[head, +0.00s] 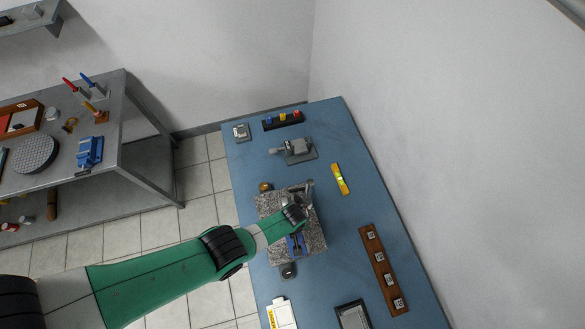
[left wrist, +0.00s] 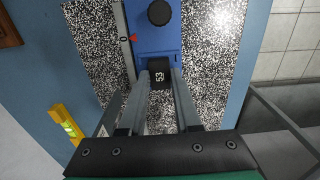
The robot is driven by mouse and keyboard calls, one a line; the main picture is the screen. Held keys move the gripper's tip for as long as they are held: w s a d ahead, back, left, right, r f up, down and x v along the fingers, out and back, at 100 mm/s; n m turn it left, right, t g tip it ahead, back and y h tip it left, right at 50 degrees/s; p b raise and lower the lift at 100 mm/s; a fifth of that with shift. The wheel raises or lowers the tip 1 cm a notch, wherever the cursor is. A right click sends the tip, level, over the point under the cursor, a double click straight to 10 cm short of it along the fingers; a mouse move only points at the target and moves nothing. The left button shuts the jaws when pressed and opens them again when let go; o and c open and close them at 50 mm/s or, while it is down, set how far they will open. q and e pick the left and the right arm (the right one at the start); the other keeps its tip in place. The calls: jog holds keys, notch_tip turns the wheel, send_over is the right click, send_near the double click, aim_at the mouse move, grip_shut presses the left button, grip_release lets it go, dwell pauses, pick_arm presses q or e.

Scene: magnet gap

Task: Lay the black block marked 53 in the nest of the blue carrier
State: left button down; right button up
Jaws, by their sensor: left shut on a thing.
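My left gripper (left wrist: 160,75) is shut on the black block marked 53 (left wrist: 159,76), which sits between the two fingertips with its white number facing the wrist camera. The blue carrier (left wrist: 153,40) lies just beyond the block, with a round black knob (left wrist: 160,12) on it. The block overlaps the carrier's near end in the left wrist view; I cannot tell whether it touches it. In the head view the carrier (head: 296,246) shows beside my left wrist, which hides the block and fingertips. The nest cannot be made out. My right gripper is in neither view.
The carrier is on a speckled granite plate (head: 314,238) on the blue table (head: 345,215).

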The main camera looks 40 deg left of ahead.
pick_arm(q)
jog(key=shift+f, duration=0.2)
jog(key=c, duration=0.5)
grip_release()
jog(key=shift+c, duration=0.3)
jog(key=c, duration=0.5)
jog(key=shift+r, duration=0.1)
notch_tip(320, 180, up, 4)
jog(key=p, duration=0.4)
jog(key=shift+r, duration=0.25)
jog(key=shift+f, duration=0.1)
